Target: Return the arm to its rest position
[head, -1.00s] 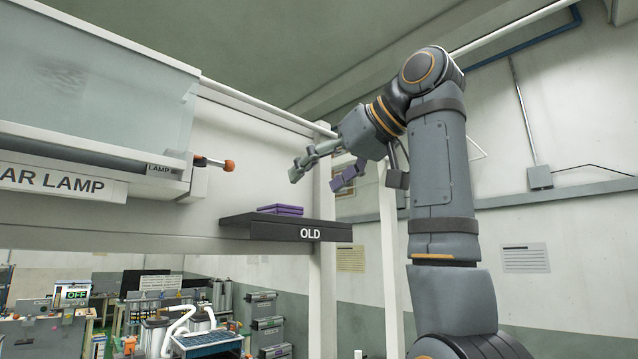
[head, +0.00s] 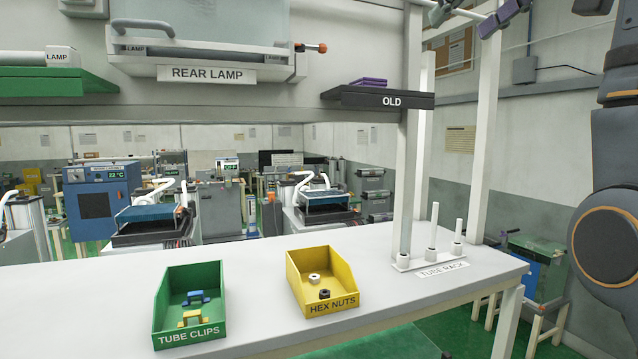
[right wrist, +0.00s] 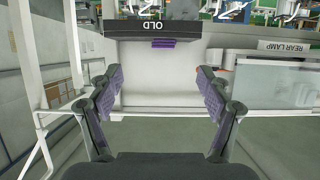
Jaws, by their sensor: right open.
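My right gripper (head: 466,17) is partly cut off by the top edge of the head view, above and to the right of the black OLD shelf (head: 350,95). It is open and empty. My right arm (head: 615,160) comes down the right edge of the head view. In the right wrist view, upside down, both purple-padded fingers of the right gripper (right wrist: 161,82) stand wide apart with nothing between them. Two flat purple pieces (head: 371,82) lie stacked on the OLD shelf, apart from the gripper. My left gripper is not in view.
The white table holds a green TUBE CLIPS bin (head: 216,318), a yellow HEX NUTS bin (head: 348,301) and a white TUBE RACK (head: 405,264). A REAR LAMP housing (head: 283,73) and a green shelf (head: 40,84) are above. White posts (head: 488,150) stand near the right gripper.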

